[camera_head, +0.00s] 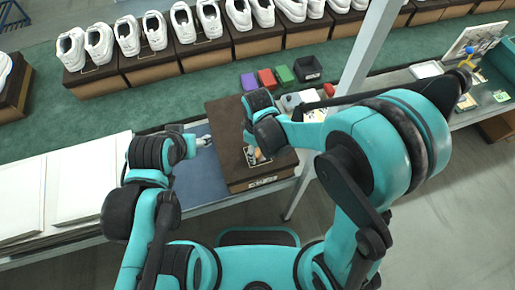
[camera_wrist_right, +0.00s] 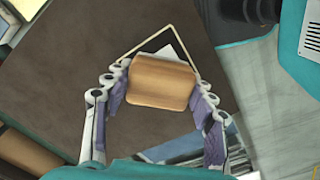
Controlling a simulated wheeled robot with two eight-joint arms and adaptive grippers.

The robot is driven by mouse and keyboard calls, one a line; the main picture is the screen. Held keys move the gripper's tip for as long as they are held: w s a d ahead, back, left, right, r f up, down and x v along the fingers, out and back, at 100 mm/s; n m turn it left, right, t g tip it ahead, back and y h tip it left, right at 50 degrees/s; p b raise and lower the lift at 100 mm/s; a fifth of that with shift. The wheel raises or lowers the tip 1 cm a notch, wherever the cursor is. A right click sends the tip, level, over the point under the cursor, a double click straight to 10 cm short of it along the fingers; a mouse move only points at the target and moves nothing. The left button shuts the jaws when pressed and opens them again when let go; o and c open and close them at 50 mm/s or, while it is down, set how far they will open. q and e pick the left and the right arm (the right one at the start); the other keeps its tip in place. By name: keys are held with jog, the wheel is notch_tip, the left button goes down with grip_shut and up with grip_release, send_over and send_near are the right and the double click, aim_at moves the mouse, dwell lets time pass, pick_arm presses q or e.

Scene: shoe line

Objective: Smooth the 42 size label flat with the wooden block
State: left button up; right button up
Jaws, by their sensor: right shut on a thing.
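The wooden block (camera_wrist_right: 163,83) is held between the two fingers of my right gripper (camera_wrist_right: 157,92) in the right wrist view. In the head view this gripper (camera_head: 258,152) is over the top of a dark brown shoe box (camera_head: 226,140). A white corner, probably of the size label (camera_wrist_right: 166,53), shows past the block's far edge, inside a thin pale outline on the lid. The block covers the rest, and no number can be read. I cannot tell whether block and label touch. My left gripper (camera_head: 205,141) is left of the box, above a blue mat; its opening is unclear.
White panels (camera_head: 90,180) lie at the left of the bench. Purple, red and green small blocks and a black tray (camera_head: 308,69) stand behind the box. A grey post (camera_head: 365,45) rises right of them. White shoes on boxes line the back.

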aim_at(261, 165)
jog(key=shift+s, duration=0.15)
jog(key=shift+s+d, duration=0.3)
jog(key=shift+s, duration=0.55)
jog(key=shift+s+d, duration=0.3)
jog(key=shift+s, duration=0.65)
jog(key=shift+f, duration=0.15)
jog(key=shift+w+a+f+b, duration=0.1)
jog(key=shift+w+a+b, duration=0.2)
jog(key=shift+w, duration=0.45)
jog(key=shift+w+a+b, duration=0.15)
jog(key=shift+w+b, duration=0.2)
jog(key=shift+w, duration=0.4)
jog(key=shift+w+a, duration=0.15)
jog(key=shift+w, duration=0.3)
jog(key=shift+c, duration=0.5)
jog(key=shift+r+p, duration=2.3)
jog(key=shift+r, duration=0.7)
